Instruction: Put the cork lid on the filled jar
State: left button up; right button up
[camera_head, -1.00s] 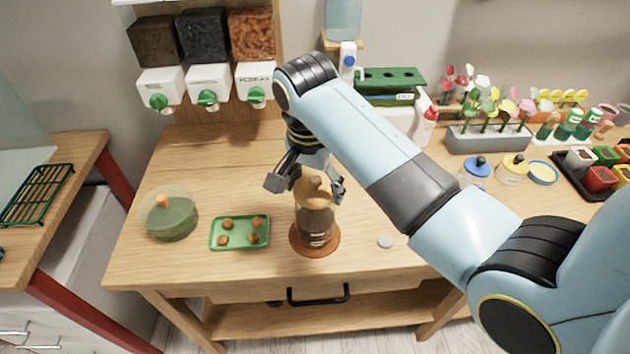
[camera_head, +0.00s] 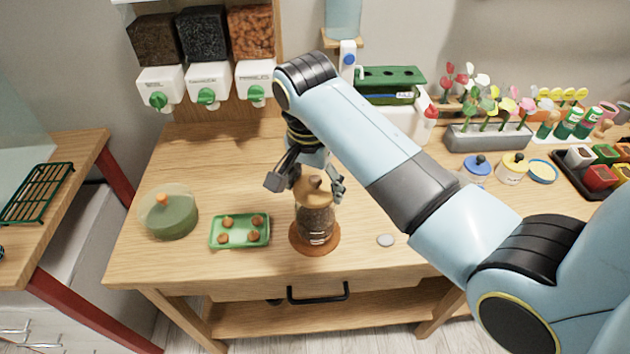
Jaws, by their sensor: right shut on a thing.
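The filled jar (camera_head: 316,222) stands upright on a round brown mat (camera_head: 297,241) near the front middle of the table. Its contents look dark and grainy. The cork lid (camera_head: 313,190), tan with a small knob, sits at the jar's mouth. I cannot tell whether it is fully seated. My right gripper (camera_head: 308,187) comes in from behind, its fingers on either side of the lid, shut on the lid. My left gripper is not in view.
A green tray (camera_head: 240,244) with several brown balls and a green domed pot (camera_head: 168,215) stand to the left. A small grey disc (camera_head: 386,240) lies to the right. Dispensers (camera_head: 209,84) hang behind. Blue and yellow lidded jars (camera_head: 476,169) stand at right.

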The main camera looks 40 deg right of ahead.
jog(key=shift+f, duration=0.1)
dwell(0.7)
jog(key=o, duration=1)
jog(key=shift+r, duration=3.5)
grip_shut()
jog(key=shift+f, duration=0.15)
